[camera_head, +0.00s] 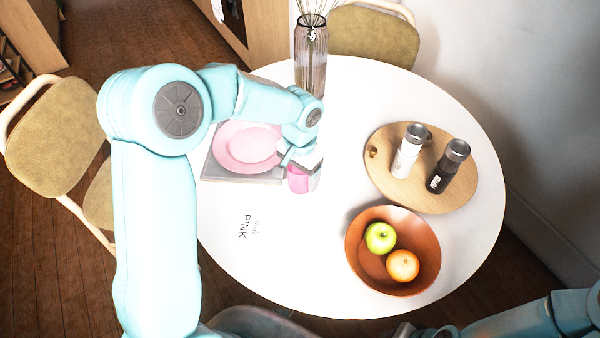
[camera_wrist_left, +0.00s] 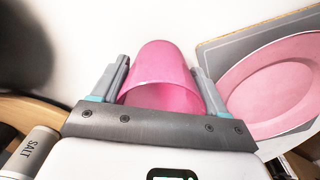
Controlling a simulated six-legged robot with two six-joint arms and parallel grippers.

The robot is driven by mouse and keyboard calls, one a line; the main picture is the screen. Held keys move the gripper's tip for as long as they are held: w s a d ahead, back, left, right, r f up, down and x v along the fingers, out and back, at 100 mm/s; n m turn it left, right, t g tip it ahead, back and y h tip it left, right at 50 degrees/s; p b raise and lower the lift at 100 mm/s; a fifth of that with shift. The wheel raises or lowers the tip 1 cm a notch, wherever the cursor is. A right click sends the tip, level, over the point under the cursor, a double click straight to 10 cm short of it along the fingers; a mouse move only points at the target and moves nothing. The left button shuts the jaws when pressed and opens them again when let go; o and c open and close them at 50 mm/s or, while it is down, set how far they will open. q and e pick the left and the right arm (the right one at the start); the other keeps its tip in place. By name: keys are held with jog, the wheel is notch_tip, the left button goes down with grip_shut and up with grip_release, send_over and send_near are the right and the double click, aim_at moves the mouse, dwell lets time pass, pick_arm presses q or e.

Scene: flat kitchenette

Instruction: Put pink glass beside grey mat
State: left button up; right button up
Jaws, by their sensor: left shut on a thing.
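The pink glass (camera_head: 298,182) is just right of the grey mat (camera_head: 212,172) in the head view. My left gripper (camera_head: 302,170) is shut on it, with a finger on each side of the glass (camera_wrist_left: 162,75) in the left wrist view. I cannot tell whether the glass base touches the table. A pink plate (camera_head: 248,147) lies on the grey mat, which also shows at the upper right of the left wrist view (camera_wrist_left: 215,55). My left arm hides part of the mat. Part of my right arm shows at the lower right, but its jaws do not.
On the white round table (camera_head: 300,260), a vase (camera_head: 310,62) stands behind the glass. A round wooden board (camera_head: 385,175) with white (camera_head: 408,155) and black (camera_head: 446,172) shakers is at the right. A brown bowl (camera_head: 360,262) holds fruit. The table's front left is clear apart from printed lettering.

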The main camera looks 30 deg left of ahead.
pick_arm(q)
jog(key=shift+f, duration=0.2)
jog(key=o, duration=1.2)
jog(key=shift+r, duration=0.1)
jog(key=shift+r, duration=0.15)
notch_tip(320, 180, up, 12)
jog(key=p, duration=0.1)
